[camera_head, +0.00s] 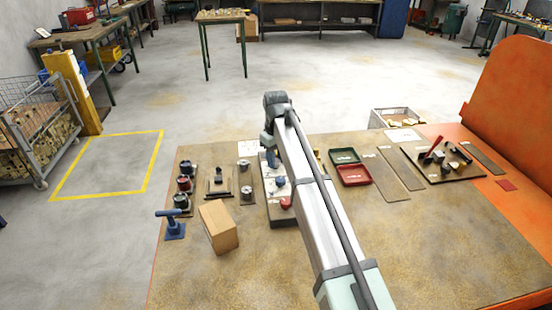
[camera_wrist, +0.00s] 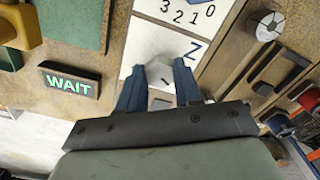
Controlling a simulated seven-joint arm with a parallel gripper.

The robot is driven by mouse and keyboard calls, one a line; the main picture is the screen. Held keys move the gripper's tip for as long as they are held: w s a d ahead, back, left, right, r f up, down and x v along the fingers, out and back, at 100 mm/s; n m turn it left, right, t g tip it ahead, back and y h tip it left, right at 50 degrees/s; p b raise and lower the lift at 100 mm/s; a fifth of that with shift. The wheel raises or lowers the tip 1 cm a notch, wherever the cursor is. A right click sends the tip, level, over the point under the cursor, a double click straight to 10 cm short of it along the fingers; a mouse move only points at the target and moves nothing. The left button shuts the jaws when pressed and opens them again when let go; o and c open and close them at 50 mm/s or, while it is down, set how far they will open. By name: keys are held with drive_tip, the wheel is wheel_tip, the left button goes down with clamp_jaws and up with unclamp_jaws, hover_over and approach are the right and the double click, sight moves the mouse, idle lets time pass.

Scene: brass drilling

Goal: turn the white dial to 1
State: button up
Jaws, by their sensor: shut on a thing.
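The white dial (camera_wrist: 158,72) shows in the wrist view between the two blue fingers of my gripper (camera_wrist: 159,80). It is a pale, faceted knob with a short dark mark on it. The fingers are shut on its two sides. I cannot tell which number the dial points to. In the head view my arm hides the dial; part of a pale panel with a red knob (camera_head: 286,203) shows beside the arm.
A lit WAIT sign (camera_wrist: 70,82) and a green pad (camera_wrist: 80,20) are left of the dial. A round grey knob (camera_wrist: 266,25) is at right. On the bench, a wooden block (camera_head: 219,226), a blue T-handle (camera_head: 173,224) and red and green trays (camera_head: 353,175) stand around the arm.

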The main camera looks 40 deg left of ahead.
drive_tip(key=shift+m, duration=2.8)
drive_tip(key=o, duration=1)
drive_tip(key=shift+o, duration=0.2)
wheel_tip(320, 180, up, 14)
drive_tip(key=shift+f, duration=0.1)
